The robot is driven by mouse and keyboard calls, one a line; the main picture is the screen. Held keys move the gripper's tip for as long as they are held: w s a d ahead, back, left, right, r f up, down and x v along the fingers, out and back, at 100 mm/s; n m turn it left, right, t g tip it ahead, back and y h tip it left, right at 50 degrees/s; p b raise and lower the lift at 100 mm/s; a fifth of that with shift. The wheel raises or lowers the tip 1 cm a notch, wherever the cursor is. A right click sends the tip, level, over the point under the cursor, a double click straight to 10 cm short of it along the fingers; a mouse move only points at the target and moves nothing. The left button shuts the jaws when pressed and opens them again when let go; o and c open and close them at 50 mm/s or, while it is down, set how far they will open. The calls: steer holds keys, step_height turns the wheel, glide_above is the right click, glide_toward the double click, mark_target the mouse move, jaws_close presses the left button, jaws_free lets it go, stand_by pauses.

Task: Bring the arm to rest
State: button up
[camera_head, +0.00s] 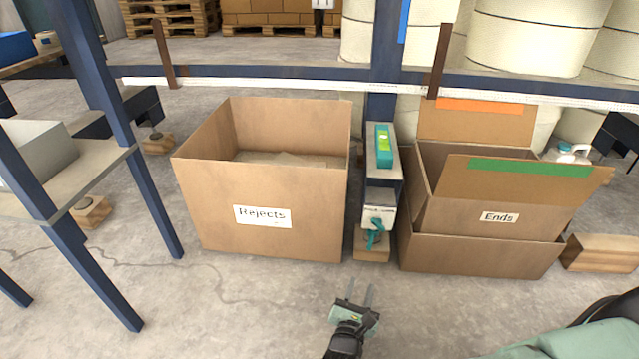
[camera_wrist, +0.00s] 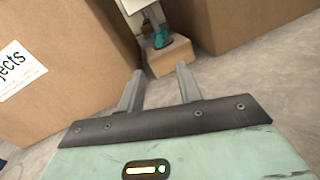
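My gripper (camera_head: 360,292) is at the bottom middle of the head view, over bare concrete floor in front of the boxes. In the wrist view its two grey fingers (camera_wrist: 158,90) stand apart with nothing between them. The gripper is open and empty, and it touches nothing that I can see.
A cardboard box marked Rejects (camera_head: 220,212) stands ahead to the left. A box marked Ends (camera_head: 450,205) stands to the right. Between them is a narrow post foot on a wood block (camera_head: 372,252). A blue-legged table (camera_head: 100,182) is at left. Floor in front is clear.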

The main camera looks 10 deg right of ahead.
steer(key=s+a+r+m+g+y+p, duration=0.25)
steer(key=s+r+m+g+p, duration=0.35)
steer(key=r, duration=1.3)
steer(key=s+a+r+m+g+y+p, duration=0.2)
steer(key=s+r+m+g+y+p, duration=0.5)
steer(key=r, duration=1.1)
steer(key=s+a+r+m+g+p, duration=0.25)
steer(key=s+r+m+p, duration=0.4)
steer(key=r, duration=1.25)
step_height(320, 180, up, 38)
steer(key=s+p, duration=0.2)
steer(key=p, duration=3.4)
steer(key=shift+s+d+m, duration=0.3)
steer(key=shift+d+m, duration=0.1)
steer(key=shift+m, duration=0.05)
steer(key=shift+f, duration=0.2)
